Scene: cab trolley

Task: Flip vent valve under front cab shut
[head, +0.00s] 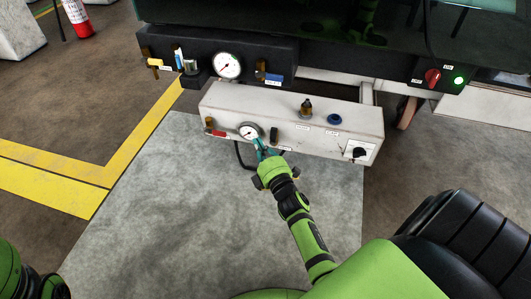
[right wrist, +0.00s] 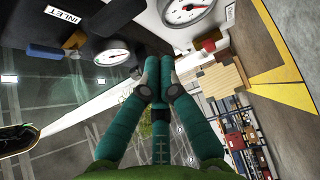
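Under the front cab a white box (head: 215,102) carries a red lever (head: 214,132), a round gauge (head: 249,130), a small dark handle (head: 274,135), a brass fitting (head: 306,109) and a blue knob (head: 334,119). Their labels are too small to read, so I cannot tell which is the vent valve. My right gripper (head: 264,150) is at the box's front face, just below the gauge and dark handle. In the right wrist view its teal fingers (right wrist: 157,75) come together at the tips, with nothing seen between them. Contact with the box is unclear. My left gripper is out of view.
A red switch (head: 432,77) and lit green button (head: 458,81) are at right. An INLET label (right wrist: 64,13) shows.

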